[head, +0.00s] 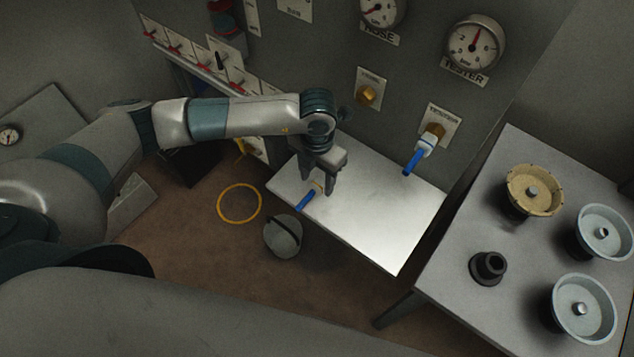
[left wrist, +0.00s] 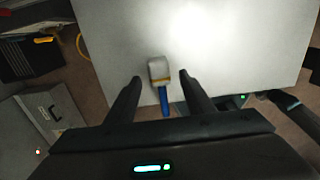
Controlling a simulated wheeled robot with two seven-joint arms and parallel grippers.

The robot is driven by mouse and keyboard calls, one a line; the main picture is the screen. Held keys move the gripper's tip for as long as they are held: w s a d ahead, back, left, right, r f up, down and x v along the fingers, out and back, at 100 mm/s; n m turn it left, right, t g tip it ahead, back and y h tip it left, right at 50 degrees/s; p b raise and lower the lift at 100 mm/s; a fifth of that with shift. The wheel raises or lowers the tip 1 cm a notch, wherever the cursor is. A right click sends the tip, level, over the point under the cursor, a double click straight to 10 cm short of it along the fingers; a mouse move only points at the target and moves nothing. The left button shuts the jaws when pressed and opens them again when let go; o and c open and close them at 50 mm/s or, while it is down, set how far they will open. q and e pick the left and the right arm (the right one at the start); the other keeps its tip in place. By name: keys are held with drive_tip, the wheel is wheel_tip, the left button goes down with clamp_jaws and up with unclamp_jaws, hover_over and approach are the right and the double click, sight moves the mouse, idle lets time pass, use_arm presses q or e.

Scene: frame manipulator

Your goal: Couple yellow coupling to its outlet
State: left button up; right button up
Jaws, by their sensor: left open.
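The yellow coupling (head: 319,186) lies on the white shelf near its left front edge. In the left wrist view it is a pale block with a yellow band (left wrist: 159,80) and a blue tail (left wrist: 165,103). My left gripper (head: 317,190) points down over it, open, with one finger on each side and gaps between; it also shows in the left wrist view (left wrist: 160,77). A bare brass outlet (head: 367,94) is on the wall above the shelf. A second brass outlet (head: 437,130) has a white coupling with a blue tail (head: 424,147) on it. My right gripper is out of view.
The white shelf (head: 385,220) is otherwise clear. Gauges (head: 475,44) and a row of red-handled valves (head: 195,55) are on the wall. A table (head: 450,240) with wheels stands at right. A bucket (head: 283,239) and yellow ring (head: 222,212) are on the floor.

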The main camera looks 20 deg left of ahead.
use_arm(q)
drive_tip(key=shift+f, duration=0.95)
drive_tip(key=c, duration=1)
